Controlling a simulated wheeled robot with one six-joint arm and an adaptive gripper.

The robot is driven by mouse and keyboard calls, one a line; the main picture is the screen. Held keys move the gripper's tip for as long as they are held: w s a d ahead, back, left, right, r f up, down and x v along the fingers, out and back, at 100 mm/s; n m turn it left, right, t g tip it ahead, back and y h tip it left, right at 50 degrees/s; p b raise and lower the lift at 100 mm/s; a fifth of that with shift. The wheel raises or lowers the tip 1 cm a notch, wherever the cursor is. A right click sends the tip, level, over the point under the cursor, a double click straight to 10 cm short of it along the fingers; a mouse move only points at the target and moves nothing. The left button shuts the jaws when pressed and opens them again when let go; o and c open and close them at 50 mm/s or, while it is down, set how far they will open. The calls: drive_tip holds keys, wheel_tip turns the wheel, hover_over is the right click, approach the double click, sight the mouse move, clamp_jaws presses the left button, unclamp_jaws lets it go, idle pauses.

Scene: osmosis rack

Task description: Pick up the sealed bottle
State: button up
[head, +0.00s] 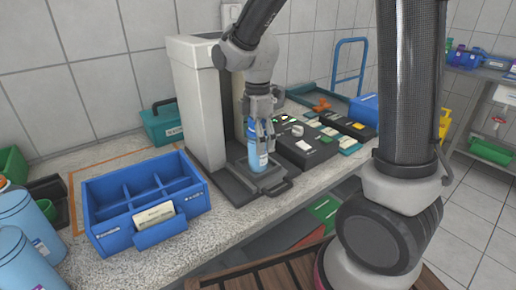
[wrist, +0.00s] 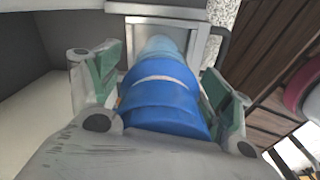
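The sealed bottle (head: 257,152) is light blue with a white label and stands upright at the front of the grey machine, on its low dark base. My gripper (head: 260,127) reaches down over it from above, with a finger on each side of its upper part. In the wrist view, the bottle (wrist: 165,95) shows a darker blue top with a pale band. The green-padded fingers of my gripper (wrist: 162,92) press close against both sides, and I see no clear gap.
The tall grey machine (head: 193,95) stands right behind the bottle. A blue divided bin (head: 112,228) holding a pale card is to the left, with large blue bottles (head: 22,262) beyond. Dark boxes (head: 305,150) crowd the right. Speckled counter (head: 225,225) is free in front.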

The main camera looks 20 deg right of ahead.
drive_tip(key=c, duration=1.2)
drive_tip(key=shift+r, duration=0.1)
